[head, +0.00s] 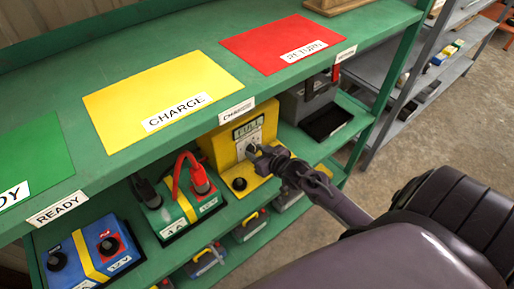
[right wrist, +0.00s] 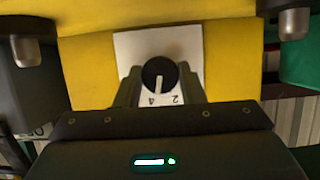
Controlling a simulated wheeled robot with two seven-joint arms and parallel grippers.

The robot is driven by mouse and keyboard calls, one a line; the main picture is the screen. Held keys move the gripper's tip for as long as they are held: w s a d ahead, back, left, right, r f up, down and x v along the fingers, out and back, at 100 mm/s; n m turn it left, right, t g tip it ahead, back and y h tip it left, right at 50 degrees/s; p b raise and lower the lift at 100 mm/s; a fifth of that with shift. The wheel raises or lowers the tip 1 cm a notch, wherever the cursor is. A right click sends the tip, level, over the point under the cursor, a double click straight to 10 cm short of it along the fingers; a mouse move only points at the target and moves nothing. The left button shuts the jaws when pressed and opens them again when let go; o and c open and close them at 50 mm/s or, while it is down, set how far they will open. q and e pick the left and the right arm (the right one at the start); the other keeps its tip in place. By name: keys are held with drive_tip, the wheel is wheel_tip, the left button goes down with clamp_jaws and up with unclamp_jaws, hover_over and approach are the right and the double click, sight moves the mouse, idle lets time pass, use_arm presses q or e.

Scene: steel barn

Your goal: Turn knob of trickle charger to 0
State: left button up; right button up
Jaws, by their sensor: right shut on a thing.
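The trickle charger (head: 213,150) is a yellow box with a "FULL" label, standing on the green shelf below the CHARGE mat. In the right wrist view its yellow front (right wrist: 85,70) carries a white dial plate (right wrist: 135,45) with a round black knob (right wrist: 160,70). The knob's white pointer line faces down in that view, between the digits 4 and 2, which look upside down. The 0 mark cannot be made out. My right gripper (head: 256,152) is shut on the knob, one finger on each side (right wrist: 160,88). My left gripper is not in view.
A grey unit (head: 305,100) stands to the right. The green upper shelf with yellow (head: 120,90) and red mats overhangs the charger.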

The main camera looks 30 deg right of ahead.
drive_tip(key=shift+a+n+h, duration=0.1)
drive_tip(key=shift+n+h, duration=0.6)
drive_tip(key=shift+n, duration=0.3)
drive_tip(key=shift+a+n+t+h, duration=0.1)
drive_tip(key=shift+n+t+h, duration=0.2)
drive_tip(key=shift+n+h, duration=0.75)
drive_tip(key=n, duration=0.1)
drive_tip(key=n+t+h, duration=0.1)
drive_tip(key=n, duration=0.1)
drive_tip(key=shift+f+n+h, duration=0.15)
drive_tip(key=shift+n+h, duration=0.1)
drive_tip(key=shift+a+n+t+h, duration=0.1)
drive_tip(key=shift+n+t+h, duration=0.3)
drive_tip(key=shift+n, duration=0.8)
drive_tip(key=shift+b, duration=0.3)
drive_tip(key=o, duration=1)
drive_tip(key=shift+s, duration=0.1)
